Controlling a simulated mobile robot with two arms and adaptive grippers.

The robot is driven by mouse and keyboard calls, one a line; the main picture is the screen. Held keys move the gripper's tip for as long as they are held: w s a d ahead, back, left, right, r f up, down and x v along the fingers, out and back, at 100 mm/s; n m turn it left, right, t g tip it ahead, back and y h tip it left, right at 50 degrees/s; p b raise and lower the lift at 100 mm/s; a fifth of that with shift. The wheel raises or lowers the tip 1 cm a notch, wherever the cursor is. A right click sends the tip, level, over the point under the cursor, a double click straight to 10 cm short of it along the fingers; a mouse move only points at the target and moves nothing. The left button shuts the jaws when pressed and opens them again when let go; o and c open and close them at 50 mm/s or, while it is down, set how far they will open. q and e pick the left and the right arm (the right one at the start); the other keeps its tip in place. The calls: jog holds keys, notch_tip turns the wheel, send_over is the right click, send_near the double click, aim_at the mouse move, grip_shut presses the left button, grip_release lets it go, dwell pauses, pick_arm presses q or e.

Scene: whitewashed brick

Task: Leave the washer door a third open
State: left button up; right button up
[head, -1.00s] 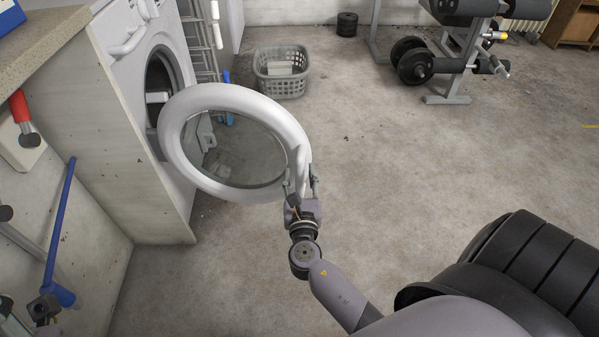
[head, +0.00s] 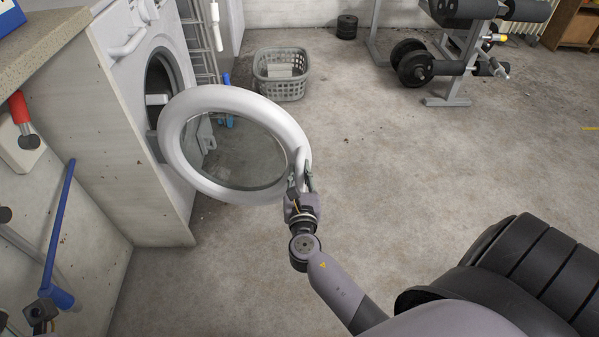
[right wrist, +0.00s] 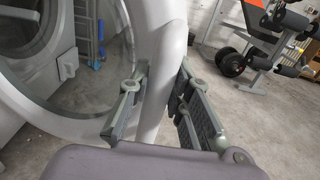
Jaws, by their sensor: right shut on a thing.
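The white washer (head: 130,55) stands at the left in the head view, with its dark drum opening partly showing behind the door. Its round door (head: 181,176), a white ring with a glass window, stands swung well out from the front. In the right wrist view the door rim (right wrist: 160,60) passes between the two fingers of the right gripper (right wrist: 155,108). My left gripper is not clearly visible.
A grey laundry basket (head: 281,75) stands on the floor beyond the door. A weight bench (head: 455,65) stands at the back right. A counter (head: 40,50) borders the left. The middle floor is clear.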

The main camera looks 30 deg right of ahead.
grip_shut()
